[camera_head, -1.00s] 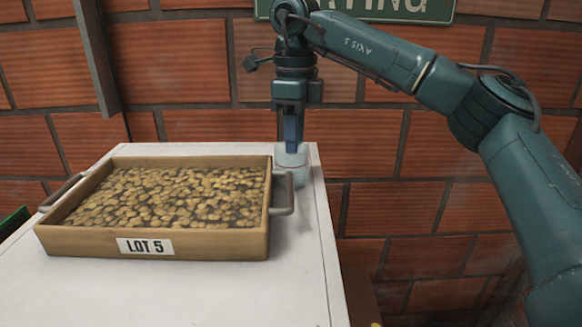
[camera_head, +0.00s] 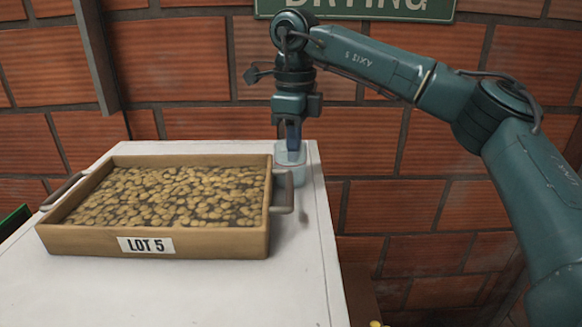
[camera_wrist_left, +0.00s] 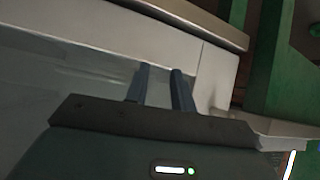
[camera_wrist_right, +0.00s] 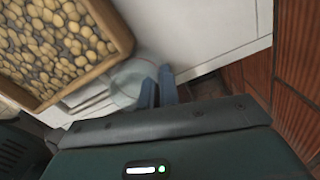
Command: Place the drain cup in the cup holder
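A clear, pale cup (camera_head: 289,160), which looks like the drain cup, stands upright at the far right corner of the white top. In the right wrist view the cup (camera_wrist_right: 130,84) shows as a round translucent rim left of the fingers. My right gripper (camera_head: 292,140) points down at the cup, its fingertips at the rim. Its fingers (camera_wrist_right: 158,88) are close together at the cup's right side; whether they pinch the wall is unclear. My left gripper (camera_wrist_left: 160,82) shows only in its wrist view, fingers apart with nothing between them. I cannot make out a cup holder.
A wooden tray (camera_head: 150,242) of beans, labelled LOT 5, fills much of the white top (camera_head: 240,295), its metal handle (camera_head: 283,190) close to the cup. A brick wall (camera_head: 400,200) stands behind. Green framework (camera_wrist_left: 275,65) is near my left gripper.

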